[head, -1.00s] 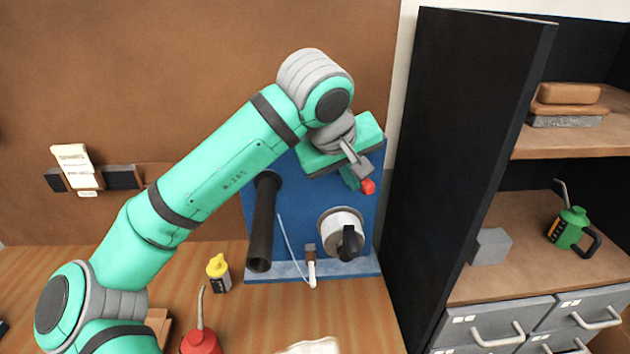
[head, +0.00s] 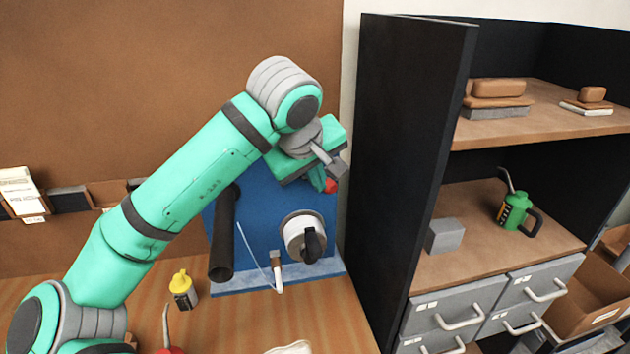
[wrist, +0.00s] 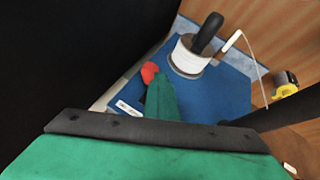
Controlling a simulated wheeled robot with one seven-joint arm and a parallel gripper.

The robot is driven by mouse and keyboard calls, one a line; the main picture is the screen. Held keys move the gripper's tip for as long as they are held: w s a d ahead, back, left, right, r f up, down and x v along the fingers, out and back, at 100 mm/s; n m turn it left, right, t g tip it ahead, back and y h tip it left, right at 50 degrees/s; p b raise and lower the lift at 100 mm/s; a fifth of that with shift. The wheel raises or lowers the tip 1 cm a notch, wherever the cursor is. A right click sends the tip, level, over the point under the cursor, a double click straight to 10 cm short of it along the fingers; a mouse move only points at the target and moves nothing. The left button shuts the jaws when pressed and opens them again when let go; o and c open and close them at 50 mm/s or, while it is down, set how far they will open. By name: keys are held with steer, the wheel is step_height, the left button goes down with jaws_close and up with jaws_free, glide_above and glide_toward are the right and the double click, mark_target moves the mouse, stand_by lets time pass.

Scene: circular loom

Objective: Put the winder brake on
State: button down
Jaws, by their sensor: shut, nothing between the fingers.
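A blue panel (head: 262,207) stands at the back of the wooden bench. It carries a white drum (head: 296,232) with a black handle (head: 312,243), and a small lever with a white grip (head: 279,284) low beside the drum. A red knob (head: 331,187) shows above the drum, partly behind my gripper (head: 321,181). In the wrist view my gripper's green fingers (wrist: 161,97) are shut and empty, with the red knob (wrist: 149,71) close beside their tips. I cannot tell whether they touch. The white drum (wrist: 188,61) lies just past the fingers. Nothing visibly labels which part is the brake.
A black tube (head: 222,235) projects from the panel's left. A tall black cabinet side (head: 405,170) stands close to the panel's right. A yellow-capped bottle (head: 183,291) stands on the bench. A green oil can (head: 517,211) and grey block (head: 445,235) sit on the shelf.

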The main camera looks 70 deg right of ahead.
stand_by(0.3)
steer(key=w+a+f+v, duration=0.1)
steer(key=v, duration=1.1)
steer(key=shift+w+a, duration=0.4)
steer(key=shift+a, duration=0.1)
steer(key=shift+w, duration=0.15)
